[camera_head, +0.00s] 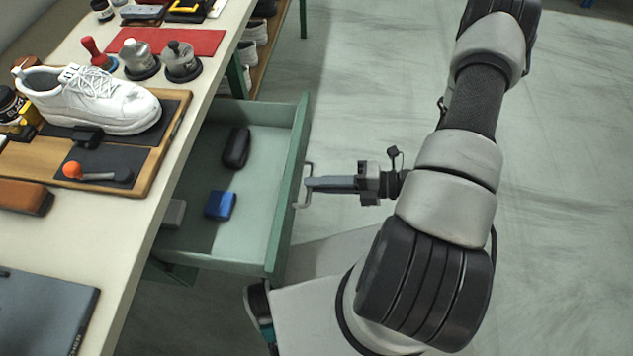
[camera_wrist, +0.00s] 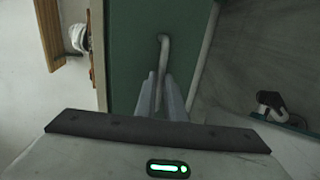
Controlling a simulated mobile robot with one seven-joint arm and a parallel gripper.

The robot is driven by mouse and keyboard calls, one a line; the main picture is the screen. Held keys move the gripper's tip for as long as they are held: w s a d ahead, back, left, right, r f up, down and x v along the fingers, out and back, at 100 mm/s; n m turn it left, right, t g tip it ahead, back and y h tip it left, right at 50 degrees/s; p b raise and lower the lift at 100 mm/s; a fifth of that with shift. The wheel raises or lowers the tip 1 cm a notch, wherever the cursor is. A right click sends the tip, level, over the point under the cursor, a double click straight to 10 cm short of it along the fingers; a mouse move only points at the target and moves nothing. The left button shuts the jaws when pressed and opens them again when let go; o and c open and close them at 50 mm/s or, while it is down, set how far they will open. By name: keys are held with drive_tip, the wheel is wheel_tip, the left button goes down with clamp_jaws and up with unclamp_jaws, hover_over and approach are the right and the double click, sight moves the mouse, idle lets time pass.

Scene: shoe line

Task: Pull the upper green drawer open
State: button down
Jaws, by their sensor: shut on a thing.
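The upper green drawer (camera_head: 286,205) stands pulled out from under the table in the head view, with its inside showing. Its pale bar handle (camera_head: 308,186) is on the front face. My gripper (camera_head: 312,184) is at the handle, with its fingers shut on it. In the wrist view the handle (camera_wrist: 163,60) runs down the green drawer front (camera_wrist: 130,50) to between my fingers (camera_wrist: 163,98). A black case (camera_head: 236,148), a blue box (camera_head: 220,205) and a grey block (camera_head: 173,214) lie inside the drawer.
The table (camera_head: 120,235) on the left bears a white shoe (camera_head: 95,100) on a wooden board, a red mat (camera_head: 205,41) and several tools. A shelf with shoes is below the table's far part. The floor (camera_head: 560,200) to the right is clear.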

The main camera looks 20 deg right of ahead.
drive_tip(key=c, duration=1.8)
unclamp_jaws()
drive_tip(key=shift+c, duration=0.2)
drive_tip(key=shift+d, duration=0.1)
drive_tip(key=p+v, duration=0.1)
drive_tip(key=v, duration=1.6)
drive_tip(key=shift+p, duration=0.35)
drive_tip(key=shift+s+d, duration=0.15)
